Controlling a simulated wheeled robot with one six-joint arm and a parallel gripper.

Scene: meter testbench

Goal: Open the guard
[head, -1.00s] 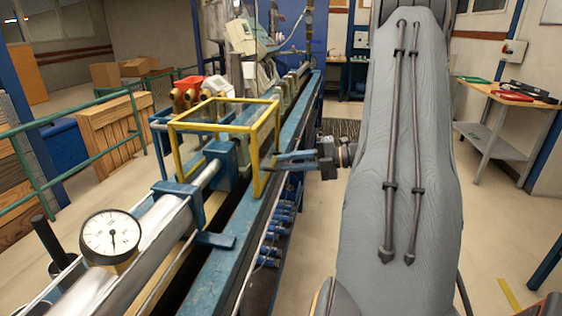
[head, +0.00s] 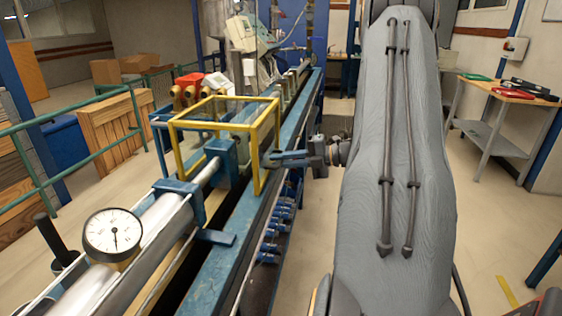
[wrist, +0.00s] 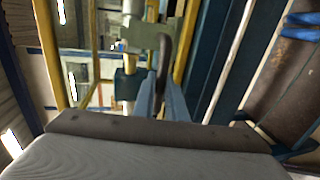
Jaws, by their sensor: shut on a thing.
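The guard is a yellow open box frame (head: 221,127) over the blue bench rail in the head view. Its posts also show in the wrist view (wrist: 51,55). My gripper (head: 272,158) reaches in from the right, at the guard's near right post. In the wrist view its two blue-grey fingers (wrist: 161,88) are shut on a dark upright handle (wrist: 164,57) by the guard. The fingers partly hide the handle's lower part, and how it joins the guard is unclear.
A round dial gauge (head: 112,234) sits on the pipe at the near left. A blue bench beam (head: 213,267) runs lengthwise below the guard. A wooden-topped table (head: 510,94) stands at the right. Open floor lies between.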

